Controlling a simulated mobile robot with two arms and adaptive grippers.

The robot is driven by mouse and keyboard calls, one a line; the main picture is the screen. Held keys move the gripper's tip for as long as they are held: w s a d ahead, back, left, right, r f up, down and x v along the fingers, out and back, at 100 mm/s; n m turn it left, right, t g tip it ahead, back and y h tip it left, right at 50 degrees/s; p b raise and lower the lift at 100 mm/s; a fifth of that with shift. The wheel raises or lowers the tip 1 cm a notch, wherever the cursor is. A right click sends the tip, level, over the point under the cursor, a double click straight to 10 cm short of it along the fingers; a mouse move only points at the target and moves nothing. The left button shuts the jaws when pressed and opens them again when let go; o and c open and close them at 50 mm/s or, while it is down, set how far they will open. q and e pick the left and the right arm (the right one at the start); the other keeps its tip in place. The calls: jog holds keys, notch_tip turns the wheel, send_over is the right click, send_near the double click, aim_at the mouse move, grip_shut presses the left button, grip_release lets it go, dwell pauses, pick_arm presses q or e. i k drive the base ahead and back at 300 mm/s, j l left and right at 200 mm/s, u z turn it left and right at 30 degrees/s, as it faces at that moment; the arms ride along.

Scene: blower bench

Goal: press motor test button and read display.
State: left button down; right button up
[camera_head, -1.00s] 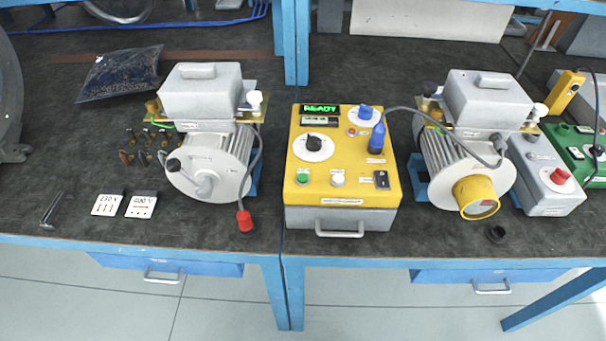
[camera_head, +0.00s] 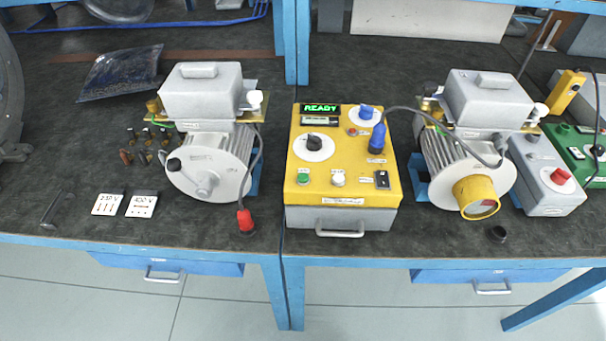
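A yellow-topped test box (camera_head: 345,202) with a grey base stands mid-bench. Its display (camera_head: 320,108) shows green letters reading READY. A green button (camera_head: 303,179) and a white button (camera_head: 338,179) sit on its front part; their labels are too small to read. Above them is a black knob (camera_head: 314,142) on a white dial. A blue knob (camera_head: 366,112) and a blue plug (camera_head: 377,138) are at its right, and a grey cable runs from the plug to the right motor (camera_head: 465,165). Neither of my grippers is in view.
A left motor (camera_head: 205,165) has a cable ending in a red plug (camera_head: 246,222). Two cards (camera_head: 108,204), a dark bar (camera_head: 57,209) and several small parts lie left. A grey box with a red button (camera_head: 560,177) stands right. The front bench strip is mostly clear.

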aim_at(302, 177)
jog(key=l+u, duration=0.3)
jog(key=u, duration=0.15)
jog(key=l+u, duration=0.3)
jog(key=u, duration=0.15)
jog(key=k+l, duration=0.1)
jog(key=l, duration=0.35)
jog(key=k+l+u, duration=0.15)
jog(key=l, duration=0.7)
jog(key=k+l+u, duration=0.15)
jog(key=l, duration=0.25)
jog(key=k+l, duration=0.15)
jog(key=l, duration=0.25)
jog(key=l+u, duration=0.05)
